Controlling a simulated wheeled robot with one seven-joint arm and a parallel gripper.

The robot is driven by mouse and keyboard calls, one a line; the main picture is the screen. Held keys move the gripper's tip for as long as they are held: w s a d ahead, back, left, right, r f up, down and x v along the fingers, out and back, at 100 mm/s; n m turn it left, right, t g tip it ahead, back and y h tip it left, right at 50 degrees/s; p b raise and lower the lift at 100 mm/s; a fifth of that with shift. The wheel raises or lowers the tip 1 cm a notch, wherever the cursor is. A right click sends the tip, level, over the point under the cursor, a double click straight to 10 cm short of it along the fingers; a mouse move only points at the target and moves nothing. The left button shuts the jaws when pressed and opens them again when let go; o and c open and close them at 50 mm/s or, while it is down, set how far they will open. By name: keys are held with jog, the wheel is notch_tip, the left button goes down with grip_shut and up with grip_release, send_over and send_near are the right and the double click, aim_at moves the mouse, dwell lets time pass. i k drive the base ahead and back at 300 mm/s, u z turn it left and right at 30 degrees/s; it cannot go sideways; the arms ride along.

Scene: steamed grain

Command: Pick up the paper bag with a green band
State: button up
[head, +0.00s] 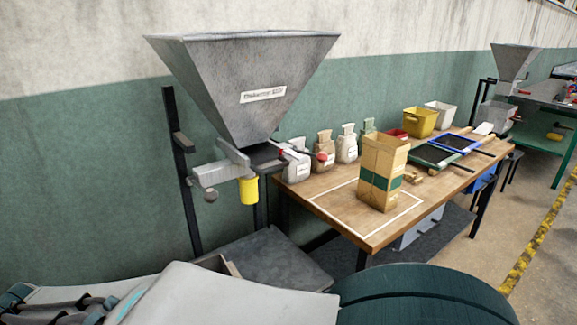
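The paper bag with a green band (382,158) is a tall tan bag. It stands upright on the wooden table (340,218), near the front edge, within a white outlined area. The green band runs around its lower half, and its top looks open. I cannot see my gripper; only parts of my own body show along the bottom of the head view, well apart from the bag.
A large metal hopper (240,85) with a yellow cylinder (249,190) below it stands left of the table. Several small sacks (346,145) line the wall behind the bag. A yellow bin (419,122) and blue-edged trays (433,155) lie to the right. The table's front left corner is clear.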

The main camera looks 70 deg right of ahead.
aim_at(383, 157)
jog(key=u, duration=1.15)
jog(key=i, duration=0.8)
jog(key=z, duration=4.75)
jog(key=i, duration=0.5)
jog(key=u, duration=1.7)
